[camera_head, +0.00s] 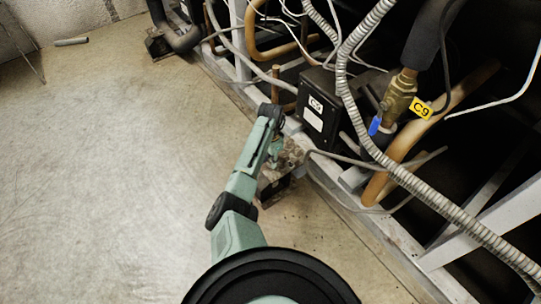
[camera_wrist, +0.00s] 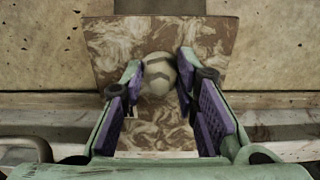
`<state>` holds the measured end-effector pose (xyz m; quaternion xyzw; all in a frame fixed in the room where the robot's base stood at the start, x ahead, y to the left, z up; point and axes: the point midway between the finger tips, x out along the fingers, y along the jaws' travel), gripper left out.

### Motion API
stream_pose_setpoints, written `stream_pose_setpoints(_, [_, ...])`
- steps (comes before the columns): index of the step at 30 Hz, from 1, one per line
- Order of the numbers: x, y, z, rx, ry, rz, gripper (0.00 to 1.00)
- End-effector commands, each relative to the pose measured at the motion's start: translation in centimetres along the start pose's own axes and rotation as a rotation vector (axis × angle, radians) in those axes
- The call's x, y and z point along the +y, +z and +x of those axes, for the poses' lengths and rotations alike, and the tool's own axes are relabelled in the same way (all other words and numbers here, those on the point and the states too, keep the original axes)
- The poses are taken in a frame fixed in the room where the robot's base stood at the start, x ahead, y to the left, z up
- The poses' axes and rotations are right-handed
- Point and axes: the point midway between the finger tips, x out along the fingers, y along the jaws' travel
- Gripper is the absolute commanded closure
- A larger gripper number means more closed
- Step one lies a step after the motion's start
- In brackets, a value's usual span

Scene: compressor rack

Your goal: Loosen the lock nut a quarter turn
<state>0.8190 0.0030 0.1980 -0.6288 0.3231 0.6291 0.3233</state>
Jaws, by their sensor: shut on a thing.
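A rounded, pale grey-green nut (camera_wrist: 160,74) stands out from a brown and cream marbled plate (camera_wrist: 120,38) in the wrist view. It appears to be the lock nut. My gripper (camera_wrist: 160,69) has its two purple-padded fingers on either side of the nut, with the fingertips closed on it. In the head view my gripper (camera_head: 272,166) is low beside the rack's bottom rail, at a small mottled block (camera_head: 292,156). The nut itself is hidden by my arm in the head view.
A ribbed grey conduit (camera_head: 343,75), copper pipes and a blue-handled brass valve (camera_head: 397,98) fill the rack. A pale rail (camera_head: 372,231) edges it. The concrete floor (camera_head: 110,170) to the left is mostly clear.

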Motion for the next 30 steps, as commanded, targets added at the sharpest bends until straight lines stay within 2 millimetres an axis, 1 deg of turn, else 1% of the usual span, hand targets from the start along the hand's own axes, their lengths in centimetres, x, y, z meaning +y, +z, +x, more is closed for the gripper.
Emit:
stream_pose_setpoints(1, [0.27, -0.07, -0.50, -0.001, 0.006, -0.043, 1.00])
stream_pose_setpoints(30, [0.53, -0.27, -0.14, -0.002, 0.004, -0.965, 1.00])
